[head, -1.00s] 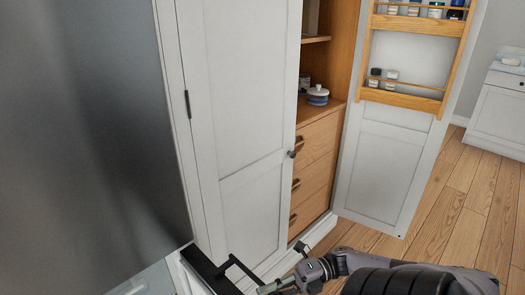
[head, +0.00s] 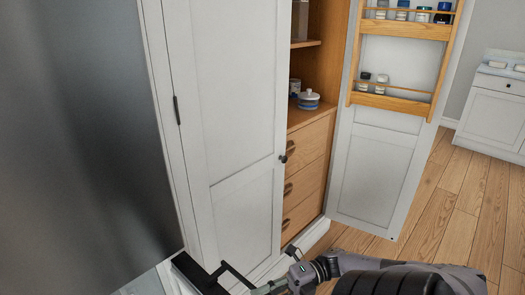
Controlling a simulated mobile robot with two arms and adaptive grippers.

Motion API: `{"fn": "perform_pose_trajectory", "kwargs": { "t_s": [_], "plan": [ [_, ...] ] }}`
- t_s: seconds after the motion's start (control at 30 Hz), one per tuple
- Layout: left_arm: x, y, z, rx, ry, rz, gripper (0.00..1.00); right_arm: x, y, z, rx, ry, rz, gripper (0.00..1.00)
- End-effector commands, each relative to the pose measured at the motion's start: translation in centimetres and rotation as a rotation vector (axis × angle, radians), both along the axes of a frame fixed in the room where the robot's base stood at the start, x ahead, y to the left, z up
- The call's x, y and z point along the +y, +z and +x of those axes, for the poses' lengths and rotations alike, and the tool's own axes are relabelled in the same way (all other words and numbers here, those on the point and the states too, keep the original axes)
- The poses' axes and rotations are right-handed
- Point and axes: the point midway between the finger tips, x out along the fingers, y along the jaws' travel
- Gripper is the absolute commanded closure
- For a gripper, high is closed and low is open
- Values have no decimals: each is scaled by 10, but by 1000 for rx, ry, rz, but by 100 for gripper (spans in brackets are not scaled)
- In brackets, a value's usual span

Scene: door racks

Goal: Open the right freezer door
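The freezer door shows only in part at the bottom of the head view, as a dark top edge (head: 194,274) standing out from the appliance. A black bar handle (head: 235,274) sticks out from its right side. My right arm comes in from the lower right, and its gripper (head: 262,289) is at the handle, low in the picture. The fingertips are partly cut off by the bottom edge, so I cannot tell whether they are shut on the handle. My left gripper is not in view.
A grey steel fridge front (head: 75,140) fills the left. A closed white cabinet door (head: 235,130) stands beside it. Right of that, an open white door (head: 375,180) with spice racks reveals wooden drawers (head: 305,175). Wooden floor (head: 440,220) is clear at the right.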

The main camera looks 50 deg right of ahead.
Motion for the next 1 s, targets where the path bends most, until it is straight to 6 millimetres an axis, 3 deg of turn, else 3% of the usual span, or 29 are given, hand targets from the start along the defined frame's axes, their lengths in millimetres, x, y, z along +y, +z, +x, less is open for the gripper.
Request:
{"fn": "perform_pose_trajectory", "kwargs": {
  "t_s": [0.27,0.7,1.0],
  "plan": [
    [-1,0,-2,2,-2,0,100,-5,0,-2,0,-1,-1,68],
    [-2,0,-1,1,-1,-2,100,-81,0,-43,1,-4,-2,68],
    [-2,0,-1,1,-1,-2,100,-105,0,-57,-1,-1,0,68]
  ]
}}
